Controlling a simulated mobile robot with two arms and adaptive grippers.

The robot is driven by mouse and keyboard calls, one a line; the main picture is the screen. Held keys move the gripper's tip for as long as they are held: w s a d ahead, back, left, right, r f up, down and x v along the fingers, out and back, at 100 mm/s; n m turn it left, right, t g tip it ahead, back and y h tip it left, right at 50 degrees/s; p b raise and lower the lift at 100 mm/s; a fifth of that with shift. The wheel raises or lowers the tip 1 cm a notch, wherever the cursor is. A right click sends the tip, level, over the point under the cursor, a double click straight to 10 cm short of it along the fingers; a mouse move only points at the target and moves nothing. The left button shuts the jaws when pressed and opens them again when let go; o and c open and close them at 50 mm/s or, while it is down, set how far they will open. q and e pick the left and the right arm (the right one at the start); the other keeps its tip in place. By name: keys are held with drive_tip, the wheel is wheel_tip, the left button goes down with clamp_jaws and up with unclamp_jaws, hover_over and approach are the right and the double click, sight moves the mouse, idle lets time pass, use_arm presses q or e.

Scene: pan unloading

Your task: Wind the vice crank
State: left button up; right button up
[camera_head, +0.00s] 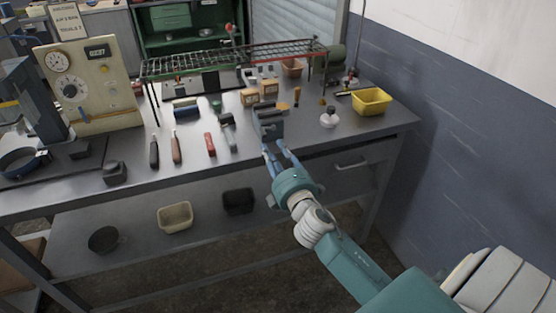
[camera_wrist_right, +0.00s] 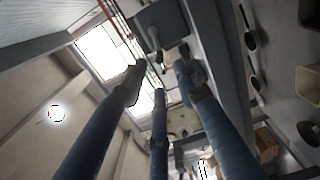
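A small grey bench vice (camera_head: 268,124) stands near the front edge of the metal workbench in the head view. In the right wrist view, a grey block that looks like the vice (camera_wrist_right: 160,25) is just beyond the fingers. My right gripper (camera_head: 276,151) reaches up to the vice's front from below right. Its blue fingers are spread apart in the wrist view (camera_wrist_right: 158,82), with nothing clearly held between them. The crank is too small and too covered by the fingers to make out; I cannot tell whether they touch it. My left gripper is not in view.
The workbench (camera_head: 190,160) holds screwdrivers (camera_head: 176,147), a red-handled tool (camera_head: 210,144), a hammer (camera_head: 229,136) and a yellow bin (camera_head: 371,101). A wire rack (camera_head: 235,62) stands behind. Containers sit on the lower shelf (camera_head: 145,253). A wall (camera_head: 470,130) is at right.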

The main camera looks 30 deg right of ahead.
drive_tip(key=shift+v, duration=1.95)
